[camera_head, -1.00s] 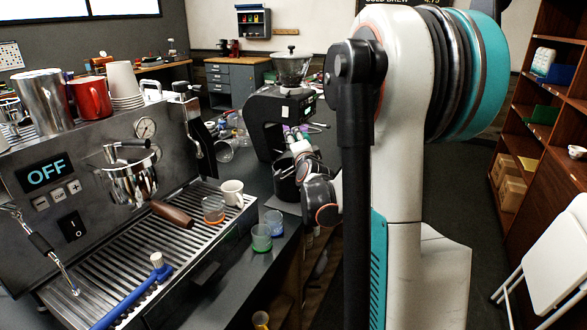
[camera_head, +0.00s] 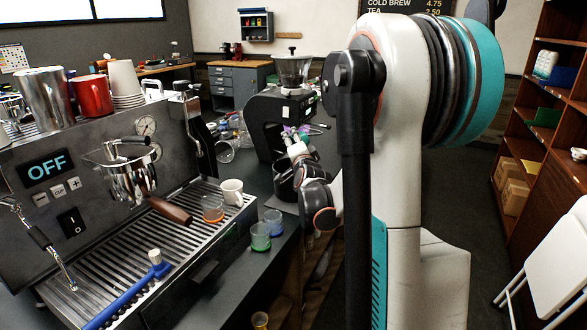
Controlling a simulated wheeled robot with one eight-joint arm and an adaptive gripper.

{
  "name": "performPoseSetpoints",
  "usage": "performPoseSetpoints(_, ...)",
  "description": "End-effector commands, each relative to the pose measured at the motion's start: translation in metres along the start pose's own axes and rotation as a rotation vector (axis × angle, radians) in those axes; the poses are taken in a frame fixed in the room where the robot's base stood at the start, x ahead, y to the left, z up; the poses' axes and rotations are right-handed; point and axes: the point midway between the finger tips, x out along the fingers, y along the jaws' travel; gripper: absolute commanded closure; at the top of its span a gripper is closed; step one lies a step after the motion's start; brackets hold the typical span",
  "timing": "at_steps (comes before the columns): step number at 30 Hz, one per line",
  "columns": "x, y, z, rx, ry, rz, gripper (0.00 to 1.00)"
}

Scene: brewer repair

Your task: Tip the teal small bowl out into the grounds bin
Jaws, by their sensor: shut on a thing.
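The wrist end of my arm (camera_head: 318,205) reaches over the dark counter beside the grinder, in the middle of the head view. I cannot make out the teal small bowl. A dark round container (camera_head: 284,185) stands on the counter just left of my wrist and is partly covered by it. It may be the grounds bin, but I cannot tell for sure. I cannot see inside it.
The espresso machine (camera_head: 75,185) fills the left. A white mug (camera_head: 232,192) and an orange-rimmed glass (camera_head: 212,210) stand on its drip tray. Green (camera_head: 260,237) and blue (camera_head: 273,223) cups are near the counter edge. The grinder (camera_head: 272,115) stands behind my wrist.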

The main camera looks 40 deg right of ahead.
Motion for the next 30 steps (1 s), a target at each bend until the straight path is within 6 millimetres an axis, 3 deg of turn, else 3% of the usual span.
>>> performPoseSetpoints(30,0.006,-0.003,0.011,-0.128,0.022,-0.046,0.74)
